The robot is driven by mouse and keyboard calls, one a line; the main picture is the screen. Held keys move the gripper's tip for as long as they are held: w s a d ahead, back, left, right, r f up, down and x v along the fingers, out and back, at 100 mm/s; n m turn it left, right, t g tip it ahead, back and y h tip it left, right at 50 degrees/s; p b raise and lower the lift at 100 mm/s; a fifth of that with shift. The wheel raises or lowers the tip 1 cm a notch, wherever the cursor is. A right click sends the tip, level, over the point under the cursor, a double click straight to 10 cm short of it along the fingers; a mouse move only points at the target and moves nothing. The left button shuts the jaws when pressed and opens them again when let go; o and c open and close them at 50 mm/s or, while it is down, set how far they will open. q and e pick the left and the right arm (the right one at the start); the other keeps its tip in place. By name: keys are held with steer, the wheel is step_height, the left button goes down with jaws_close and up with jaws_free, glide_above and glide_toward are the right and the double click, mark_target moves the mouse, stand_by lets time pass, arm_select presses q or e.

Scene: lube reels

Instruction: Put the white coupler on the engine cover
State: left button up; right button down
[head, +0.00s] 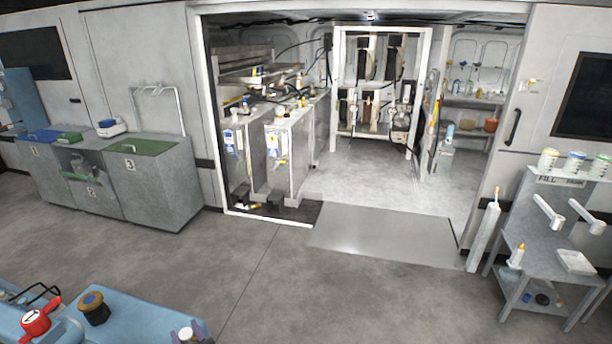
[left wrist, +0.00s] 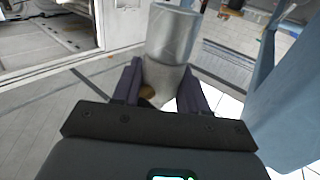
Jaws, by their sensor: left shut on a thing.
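My left gripper (left wrist: 160,88) is shut on a pale grey-white cylinder, which looks like the white coupler (left wrist: 170,38). The coupler stands out beyond the fingertips, with a wider upper part and a narrower part between the dark fingers. A small brownish spot shows at its lower end between the fingers. In the head view a light blue surface (head: 130,315), which may be the engine cover, fills the bottom left corner. My right gripper is not in view.
A grey cabinet with a green top (head: 140,147) stands at the left wall. A grey stand (head: 545,230) with several white containers is at the right. The floor between is clear. A blue panel (left wrist: 290,85) rises at the right in the left wrist view.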

arm_select(q)
steer(key=s+f+m+t+h, duration=0.25)
steer(key=s+f, duration=0.25)
steer(key=s, duration=0.4)
steer(key=s+d+r+m+t+h, duration=0.2)
steer(key=d+r+m+h, duration=0.2)
steer(key=d+h, duration=0.2)
steer(key=d+r+m+h, duration=0.2)
steer(key=d+r+h, duration=0.2)
steer(key=d+r, duration=0.25)
step_height(320, 180, up, 19)
steer(key=s+p, duration=0.2)
steer(key=p, duration=2.7)
steer(key=shift+a, duration=0.25)
steer(key=shift+s+t, duration=0.1)
steer(key=shift+t, duration=0.15)
